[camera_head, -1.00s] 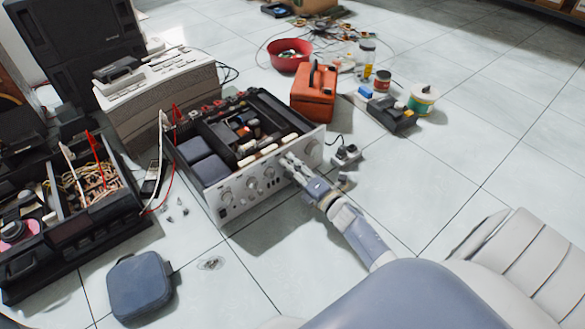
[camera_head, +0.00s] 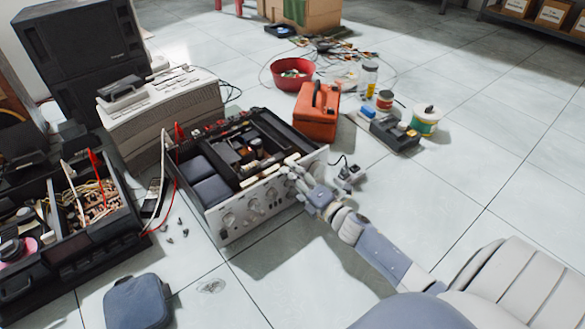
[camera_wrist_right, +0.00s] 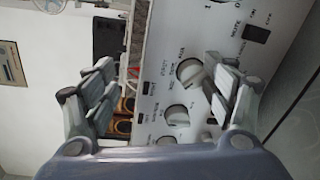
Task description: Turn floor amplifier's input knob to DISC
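The floor amplifier (camera_head: 262,208) stands with its top open and its silver front panel facing me. Several round knobs line the panel in the head view. My right gripper (camera_head: 291,178) is at the right half of the panel and hides part of it. In the right wrist view, my right gripper (camera_wrist_right: 160,65) is open, its fingers apart to either side. A large knob (camera_wrist_right: 190,72) shows between the fingers, nearer the right one, with a second knob (camera_wrist_right: 177,115) below it. I cannot tell whether a finger touches a knob. The small printed labels are hard to read. My left gripper is not in view.
An orange case (camera_head: 316,116) stands behind the amplifier's right end, with a small socket block (camera_head: 349,176) nearby. An opened unit with wires (camera_head: 72,235) is on the left. A blue-grey pouch (camera_head: 137,302) lies in front.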

